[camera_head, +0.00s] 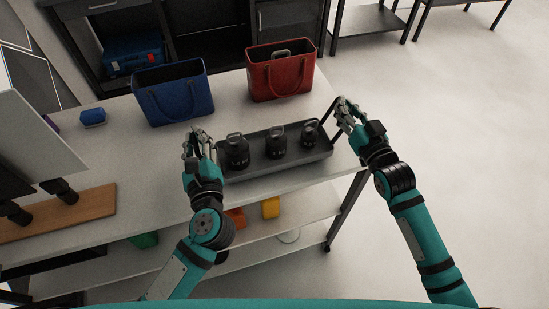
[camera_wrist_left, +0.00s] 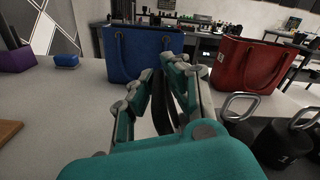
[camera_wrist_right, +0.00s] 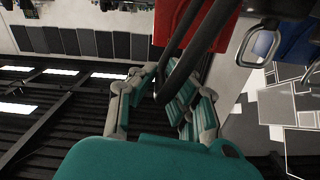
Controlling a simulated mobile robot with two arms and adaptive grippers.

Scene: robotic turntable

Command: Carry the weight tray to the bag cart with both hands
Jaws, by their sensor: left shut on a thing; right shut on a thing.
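The weight tray (camera_head: 285,165) is a long dark grey tray with an upright black handle at each end. Three black weights with grey loop handles stand in it: a left one (camera_head: 238,152), a middle one (camera_head: 278,143) and a right one (camera_head: 309,134). My left gripper (camera_head: 196,142) is shut on the left handle, and the dark bar shows between its fingers (camera_wrist_left: 165,100). My right gripper (camera_head: 343,108) is shut on the right handle, also seen between its fingers (camera_wrist_right: 163,92). The tray is over the white tabletop (camera_head: 115,140); I cannot tell if it touches.
A blue bag (camera_head: 175,95) and a red bag (camera_head: 281,75) stand behind the tray on the white top. A blue block (camera_head: 93,117), a wooden board (camera_head: 80,213) and a monitor are at the left. Open floor (camera_head: 450,130) lies to the right.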

